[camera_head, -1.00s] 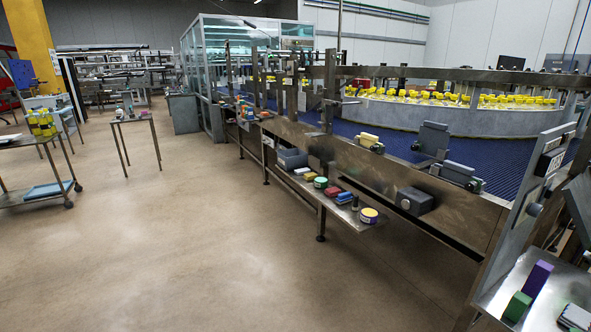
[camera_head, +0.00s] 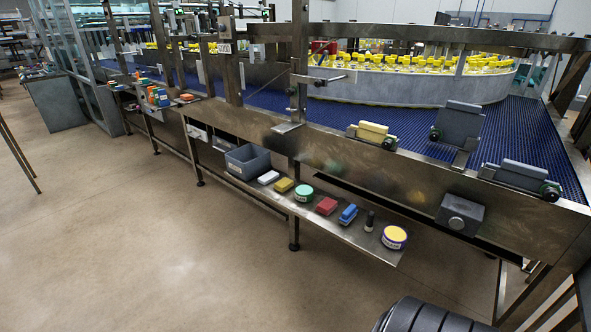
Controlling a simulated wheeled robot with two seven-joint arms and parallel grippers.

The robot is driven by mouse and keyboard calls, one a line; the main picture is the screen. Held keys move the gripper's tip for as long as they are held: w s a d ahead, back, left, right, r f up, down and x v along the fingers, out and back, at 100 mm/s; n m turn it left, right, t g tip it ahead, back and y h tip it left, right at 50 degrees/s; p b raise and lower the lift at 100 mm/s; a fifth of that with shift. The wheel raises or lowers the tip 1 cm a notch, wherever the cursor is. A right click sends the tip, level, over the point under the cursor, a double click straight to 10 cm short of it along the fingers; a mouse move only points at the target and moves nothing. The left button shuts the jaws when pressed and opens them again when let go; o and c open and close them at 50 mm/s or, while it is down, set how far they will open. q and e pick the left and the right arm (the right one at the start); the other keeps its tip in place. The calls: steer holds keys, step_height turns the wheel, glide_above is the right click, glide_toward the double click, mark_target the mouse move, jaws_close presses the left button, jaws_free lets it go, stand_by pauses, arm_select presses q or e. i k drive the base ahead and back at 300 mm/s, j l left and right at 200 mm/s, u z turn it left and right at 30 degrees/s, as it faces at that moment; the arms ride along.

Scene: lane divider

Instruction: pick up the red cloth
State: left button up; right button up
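The red cloth (camera_head: 326,206) is a small folded red block lying on the low metal shelf (camera_head: 350,235) along the front of the conveyor frame. It lies between a round green-topped tin (camera_head: 304,193) and a blue folded piece (camera_head: 348,214), apart from both. Its top is uncovered. Neither of my grippers is in view.
The shelf also holds a grey bin (camera_head: 248,162), a white block (camera_head: 268,178), a yellow block (camera_head: 284,185), a dark bottle (camera_head: 369,221) and a yellow-topped tin (camera_head: 394,238). A metal post (camera_head: 297,75) rises behind. The floor (camera_head: 150,250) before the shelf is clear.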

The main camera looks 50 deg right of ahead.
mark_target(326, 208)
steer(key=i+z, duration=0.4)
steer(key=i+j+z, duration=0.25)
steer(key=z, duration=0.15)
steer(key=i+j+z, duration=1)
steer(key=j+z, duration=0.25)
